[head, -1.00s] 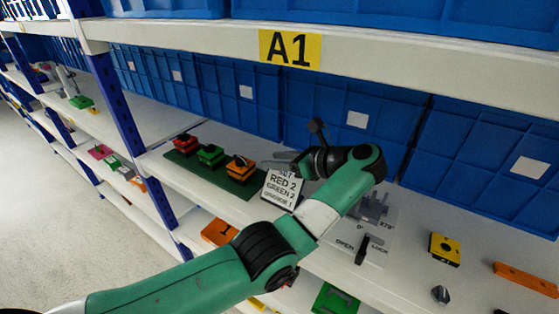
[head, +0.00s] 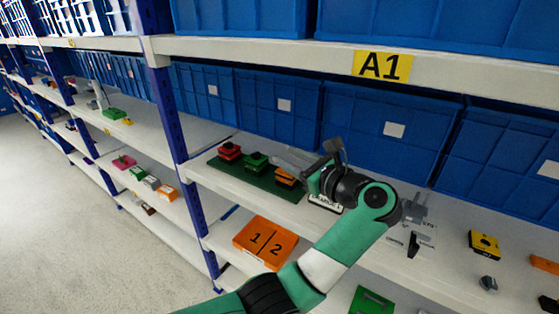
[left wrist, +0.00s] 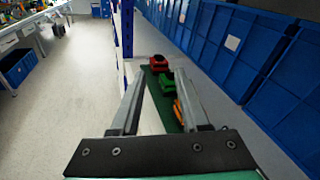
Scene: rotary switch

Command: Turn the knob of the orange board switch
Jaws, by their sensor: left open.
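The orange switch (head: 285,177) sits at the right end of a dark green board (head: 235,171) on the white shelf. A green switch (head: 255,161) and a red switch (head: 230,151) stand to its left on the same board. My left gripper (head: 283,158) is open and empty, its fingers just above the orange switch, apart from it as far as I can tell. In the left wrist view the orange switch (left wrist: 178,111) is partly hidden behind the right finger, so its knob does not show clearly. My right gripper is not in view.
A white sign (head: 325,203) stands right of the board, mostly hidden by my gripper. An orange plate marked 1 and 2 (head: 264,242) lies on the lower shelf. Blue bins (head: 275,105) line the back. A blue shelf post (head: 172,115) stands at left.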

